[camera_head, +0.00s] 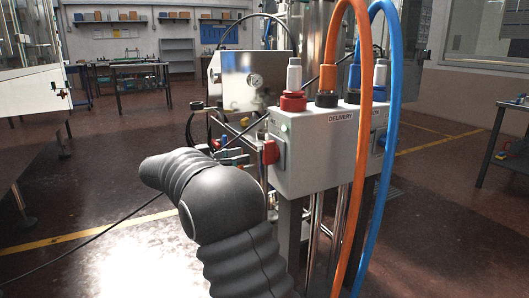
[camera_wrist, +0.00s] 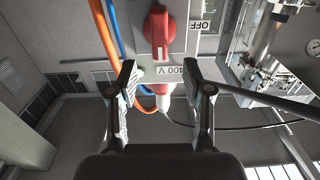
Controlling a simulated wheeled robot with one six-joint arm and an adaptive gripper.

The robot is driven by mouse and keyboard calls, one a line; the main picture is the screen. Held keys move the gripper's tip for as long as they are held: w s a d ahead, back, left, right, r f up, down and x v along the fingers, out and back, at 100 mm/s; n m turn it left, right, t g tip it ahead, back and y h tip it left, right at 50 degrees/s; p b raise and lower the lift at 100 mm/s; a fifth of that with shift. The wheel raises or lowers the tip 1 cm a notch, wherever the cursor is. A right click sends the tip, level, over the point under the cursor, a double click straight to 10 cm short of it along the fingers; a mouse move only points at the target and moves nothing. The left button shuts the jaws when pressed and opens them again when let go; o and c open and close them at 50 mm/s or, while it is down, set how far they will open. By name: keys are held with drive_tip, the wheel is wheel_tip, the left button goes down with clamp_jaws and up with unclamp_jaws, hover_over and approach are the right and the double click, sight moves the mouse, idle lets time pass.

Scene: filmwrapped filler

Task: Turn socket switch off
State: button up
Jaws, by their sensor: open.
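The red rotary socket switch (camera_wrist: 158,32) sits on a grey panel face in the wrist view, with an "OFF" label (camera_wrist: 200,25) to its right and a "400 V" label below it. Its handle runs up and down in that picture, with a white mark at the lower end. In the head view the red switch (camera_head: 270,151) is on the left side of the grey socket box (camera_head: 310,160). My gripper (camera_wrist: 160,76) is open and empty, its fingers spread below the switch, apart from it. In the head view my dark arm hides most of the gripper.
Orange (camera_head: 352,150) and blue (camera_head: 393,130) hoses arch over the box. A red-capped plug (camera_head: 293,101) stands on top. Workbenches (camera_head: 140,72) stand far back. Open floor lies to the left.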

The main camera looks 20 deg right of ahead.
sight(264, 151)
drive_tip(key=d, duration=0.8)
drive_tip(key=shift+w+d, duration=0.15)
drive_tip(key=shift+d, duration=0.15)
clamp_jaws()
